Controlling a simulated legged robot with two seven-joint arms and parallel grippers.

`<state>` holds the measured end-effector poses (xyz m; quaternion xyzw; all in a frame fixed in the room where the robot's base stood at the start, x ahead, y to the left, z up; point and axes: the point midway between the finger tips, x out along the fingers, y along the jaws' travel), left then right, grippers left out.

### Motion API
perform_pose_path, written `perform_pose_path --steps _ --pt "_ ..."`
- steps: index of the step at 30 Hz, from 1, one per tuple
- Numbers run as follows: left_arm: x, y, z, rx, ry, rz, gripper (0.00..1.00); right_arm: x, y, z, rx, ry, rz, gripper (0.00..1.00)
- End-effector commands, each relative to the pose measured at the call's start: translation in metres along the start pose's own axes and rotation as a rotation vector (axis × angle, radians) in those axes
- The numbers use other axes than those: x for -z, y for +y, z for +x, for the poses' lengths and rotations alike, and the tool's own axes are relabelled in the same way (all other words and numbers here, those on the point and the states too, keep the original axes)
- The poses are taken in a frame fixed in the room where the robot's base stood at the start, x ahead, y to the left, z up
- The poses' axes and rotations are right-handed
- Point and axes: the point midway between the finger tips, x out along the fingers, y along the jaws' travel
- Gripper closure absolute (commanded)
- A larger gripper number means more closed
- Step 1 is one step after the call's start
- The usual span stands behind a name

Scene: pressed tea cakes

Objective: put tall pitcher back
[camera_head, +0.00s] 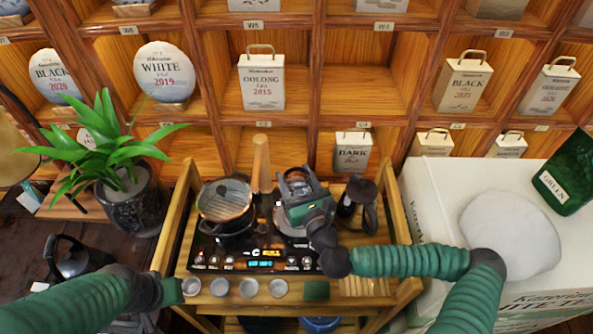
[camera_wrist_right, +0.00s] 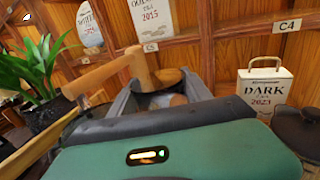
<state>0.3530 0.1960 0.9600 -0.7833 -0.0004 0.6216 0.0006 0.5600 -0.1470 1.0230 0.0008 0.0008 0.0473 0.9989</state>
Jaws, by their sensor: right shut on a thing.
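A dark lidded pot (camera_head: 357,205) stands close on the right. Several small cups (camera_head: 249,288) line the cart's front. Shelves with tea tins (camera_head: 261,85) rise behind. A white box (camera_head: 437,195) stands right.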

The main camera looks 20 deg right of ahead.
Motion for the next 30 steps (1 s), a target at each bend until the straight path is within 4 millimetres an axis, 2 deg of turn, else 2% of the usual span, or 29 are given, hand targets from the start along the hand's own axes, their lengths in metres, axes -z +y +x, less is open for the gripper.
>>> perform_pose_path --steps 4,6,9,12,17,24,30 --pt "-0.001 0.000 0.003 0.000 0.000 0.000 1.00 -0.003 0.013 -0.020 -0.004 -0.004 0.002 1.00" --pt "0.002 0.000 -0.010 0.000 0.000 0.000 1.00 -0.009 0.019 -0.029 -0.004 -0.002 0.002 1.00" --pt "0.005 0.000 -0.019 0.000 0.000 0.000 1.00 -0.011 0.027 -0.042 -0.004 -0.001 0.004 1.00" --pt "0.009 0.000 -0.039 0.000 0.000 0.000 1.00 -0.015 0.031 -0.050 0.001 0.001 0.000 1.00" --pt "0.015 0.000 -0.061 0.000 0.001 0.000 1.00 -0.017 0.040 -0.064 -0.001 -0.001 0.003 1.00" --pt "0.018 0.000 -0.077 0.000 0.000 0.000 1.00 -0.015 0.055 -0.087 -0.002 -0.001 0.003 1.00" --pt "0.020 0.000 -0.085 0.000 0.000 0.000 1.00 -0.014 0.063 -0.100 -0.001 -0.002 0.001 1.00"
